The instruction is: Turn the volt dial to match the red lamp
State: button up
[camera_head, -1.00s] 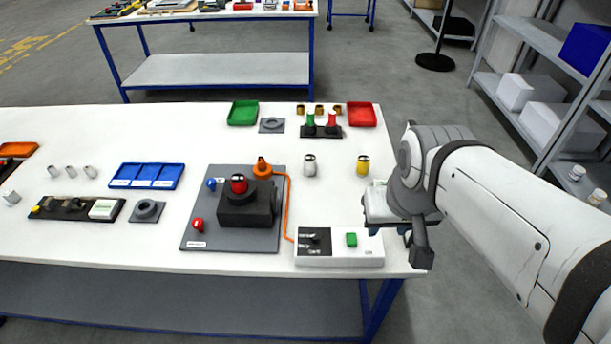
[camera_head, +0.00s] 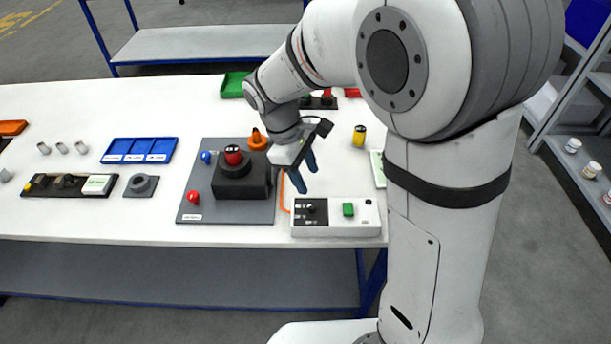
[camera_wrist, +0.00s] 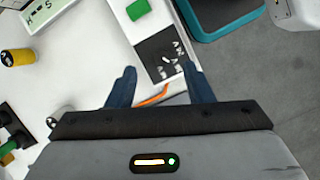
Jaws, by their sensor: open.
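A white control box (camera_head: 352,229) lies at the table's front edge, with a green button (camera_head: 348,209) and a black panel. The small dial (camera_head: 311,207) sits on that panel; the wrist view shows its white marks (camera_wrist: 168,60), too small to read surely. A red-topped piece (camera_head: 233,154) stands on a black block left of the box; a red piece also shows in the rear stand (camera_head: 327,102). I cannot tell which is the red lamp. My gripper (camera_head: 304,170) is open and empty above the table, behind the control box. Its fingers (camera_wrist: 160,85) point toward the black panel.
An orange cone (camera_head: 257,140) with an orange cable stands by the grey plate (camera_head: 228,211). A yellow cylinder (camera_head: 359,137) and a white box (camera_head: 378,169) stand right of my gripper. My arm hides part of the table's right side.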

aim_at(311, 204)
jog(key=shift+n+h, duration=0.4)
jog(key=shift+n, duration=0.4)
jog(key=f, duration=0.9)
jog(key=shift+d+f+p, duration=0.15)
jog(key=shift+d+p, duration=0.1)
jog(key=shift+p, duration=0.1)
jog(key=shift+c, duration=0.5)
jog(key=c, duration=0.9)
